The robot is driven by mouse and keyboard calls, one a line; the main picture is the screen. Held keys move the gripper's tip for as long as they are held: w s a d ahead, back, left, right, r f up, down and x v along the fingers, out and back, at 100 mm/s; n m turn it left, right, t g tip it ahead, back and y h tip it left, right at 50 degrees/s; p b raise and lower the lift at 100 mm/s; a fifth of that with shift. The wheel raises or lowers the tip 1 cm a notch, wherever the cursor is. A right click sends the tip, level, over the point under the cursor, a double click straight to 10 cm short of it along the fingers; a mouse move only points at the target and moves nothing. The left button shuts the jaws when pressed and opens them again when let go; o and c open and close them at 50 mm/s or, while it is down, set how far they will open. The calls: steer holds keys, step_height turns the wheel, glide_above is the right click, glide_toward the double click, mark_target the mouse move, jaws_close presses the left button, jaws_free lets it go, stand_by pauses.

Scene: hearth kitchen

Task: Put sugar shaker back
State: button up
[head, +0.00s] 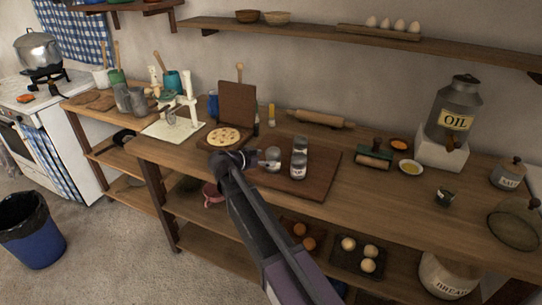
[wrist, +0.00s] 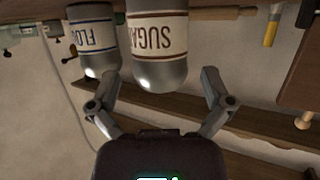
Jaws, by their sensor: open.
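The sugar shaker (wrist: 157,45), a metal cylinder with a domed end and a SUGAR label, shows large in the wrist view, between the two fingers of my open gripper (wrist: 160,85). Bare gaps show on both sides of it. The flour shaker (wrist: 92,45), with a blue-edged label, stands beside it, farther off behind the left finger.
The dark board (head: 318,185) lies on the counter. A rolling pin (head: 320,119) lies behind. The oil can (head: 455,110) stands on a white block at right.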

steer(key=p+v, duration=0.2)
steer(key=v, duration=0.7)
steer(key=shift+p, duration=0.3)
stand_by(0.3)
steer(key=d+g, duration=0.1)
steer(key=d, duration=0.2)
steer(key=s+d+f+n+g+p, duration=0.1)
steer(key=d, duration=0.3)
steer(key=d+f+g+y+p, duration=0.1)
steer(key=d, duration=0.3)
steer(key=shift+s+f+n, duration=0.15)
steer(key=shift+s+n, duration=0.25)
steer(key=s+d+g, duration=0.1)
steer(key=d, duration=0.2)
steer(key=s+d+f+n+g+y+p, duration=0.1)
steer(key=d, duration=0.2)
steer(key=s+d+f+n+g+y, duration=0.1)
steer(key=s+d, duration=0.1)
steer(key=d, duration=0.1)
steer(key=shift+d+p, duration=0.1)
steer(key=shift+p, duration=0.3)
steer(key=s+d+n+g+y+p, duration=0.3)
steer(key=s+d+y, duration=0.4)
steer(key=s+d, duration=0.4)
steer(key=shift+s+n+g+p, duration=0.4)
steer(key=shift+s+n, duration=0.35)
steer(key=shift+n, duration=0.55)
steer(key=shift+f, duration=0.15)
